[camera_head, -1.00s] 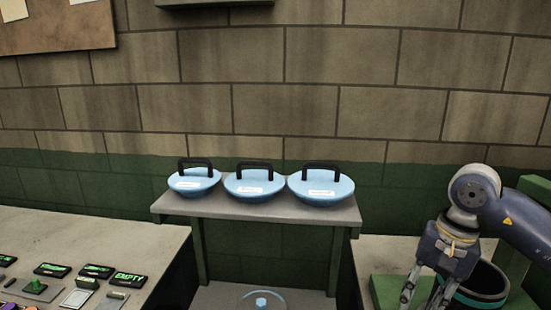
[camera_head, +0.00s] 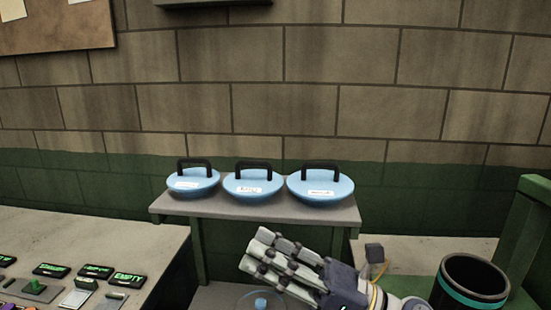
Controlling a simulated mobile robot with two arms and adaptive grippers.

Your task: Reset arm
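My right gripper (camera_head: 254,251) is at the lower middle of the head view, in front of the small shelf table. Its fingers point left and lie near each other; I cannot tell how far apart they are. I see nothing held between them. My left gripper is not in view. A black cylindrical container with a teal band (camera_head: 471,284) stands at the lower right, apart from the gripper.
Three blue lidded bowls with black handles (camera_head: 193,184) (camera_head: 253,187) (camera_head: 320,188) stand on the small table (camera_head: 222,208). A counter (camera_head: 120,236) with several labelled panels (camera_head: 52,270) is at the left. A green frame (camera_head: 525,229) stands at the right edge.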

